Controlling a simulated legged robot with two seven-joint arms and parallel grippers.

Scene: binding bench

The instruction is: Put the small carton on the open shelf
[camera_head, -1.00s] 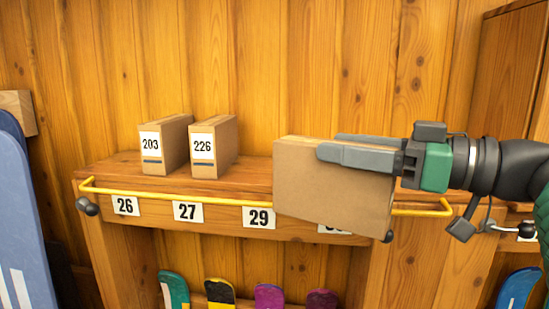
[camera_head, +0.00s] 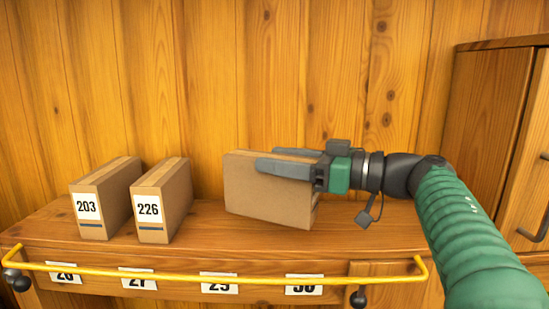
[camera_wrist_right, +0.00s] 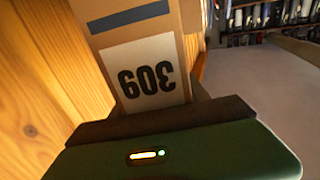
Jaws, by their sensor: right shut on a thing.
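The small carton (camera_head: 268,192) is brown and stands upright over the open shelf (camera_head: 300,245), right of two other cartons. My right gripper (camera_head: 285,165) is shut on its upper part, with the arm coming in from the right. The carton's lower edge looks very near the shelf top; I cannot tell if it touches. In the right wrist view the carton (camera_wrist_right: 140,40) shows a white label reading 309, upside down, and a dark stripe. My left gripper is not in view.
Cartons labelled 203 (camera_head: 104,200) and 226 (camera_head: 160,203) stand on the shelf at left. A yellow rail (camera_head: 210,276) runs along the shelf front above number tags. A wooden cabinet (camera_head: 492,125) stands at right. Bare shelf lies around the held carton.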

